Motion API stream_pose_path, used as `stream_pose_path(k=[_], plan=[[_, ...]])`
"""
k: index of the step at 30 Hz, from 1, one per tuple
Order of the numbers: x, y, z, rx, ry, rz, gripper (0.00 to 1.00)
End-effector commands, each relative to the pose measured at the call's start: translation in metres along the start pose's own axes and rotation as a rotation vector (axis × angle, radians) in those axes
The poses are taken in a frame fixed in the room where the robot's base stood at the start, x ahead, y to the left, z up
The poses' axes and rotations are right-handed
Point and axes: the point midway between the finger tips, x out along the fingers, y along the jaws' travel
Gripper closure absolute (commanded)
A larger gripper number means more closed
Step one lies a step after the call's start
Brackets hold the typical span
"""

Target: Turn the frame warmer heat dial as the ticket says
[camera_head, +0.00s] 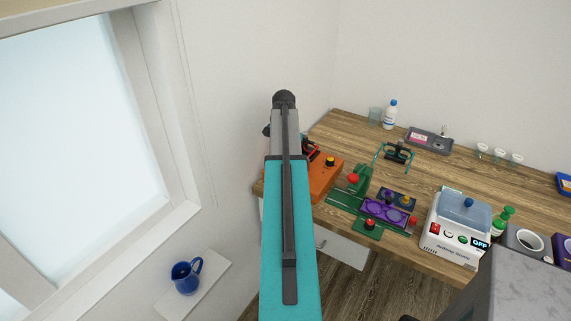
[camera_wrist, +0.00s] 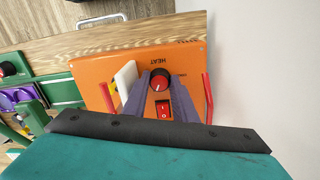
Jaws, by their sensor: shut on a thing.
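The orange frame warmer (camera_wrist: 100,72) fills the middle of the wrist view. Its heat dial (camera_wrist: 160,74) is black with a red face, beside the upside-down word HEAT. My gripper (camera_wrist: 160,79) has its two grey fingers on either side of the dial, shut on it. The dial's pointer setting is too small to read surely. A red rocker switch (camera_wrist: 163,110) lies between the fingers on the same panel. In the head view the warmer (camera_head: 325,177) is partly hidden behind my teal arm, which also hides the gripper. No readable ticket shows.
A white slab (camera_wrist: 126,77) stands close beside the left finger. Red rods (camera_wrist: 208,98) rise at the warmer's sides. A green and purple fixture (camera_head: 385,209) is right of the warmer on the wooden table (camera_head: 450,170). A white machine reading OFF (camera_head: 451,241) stands farther right.

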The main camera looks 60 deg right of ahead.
Motion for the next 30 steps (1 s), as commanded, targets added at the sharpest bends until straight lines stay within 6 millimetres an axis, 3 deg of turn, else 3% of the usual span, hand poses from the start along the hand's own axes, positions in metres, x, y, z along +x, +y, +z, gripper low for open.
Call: stream_pose_path(k=[11,12,15,30], plan=[[-0.0015,-0.0001,-0.0019,0.005,0.005,-0.001,0.97],[-0.0016,0.0,-0.0019,0.005,0.005,-0.001,0.68],[-0.0012,0.0,-0.0015,0.004,0.004,0.0,0.56],[-0.0063,-0.0005,-0.0007,0.003,0.002,-0.001,0.56]])
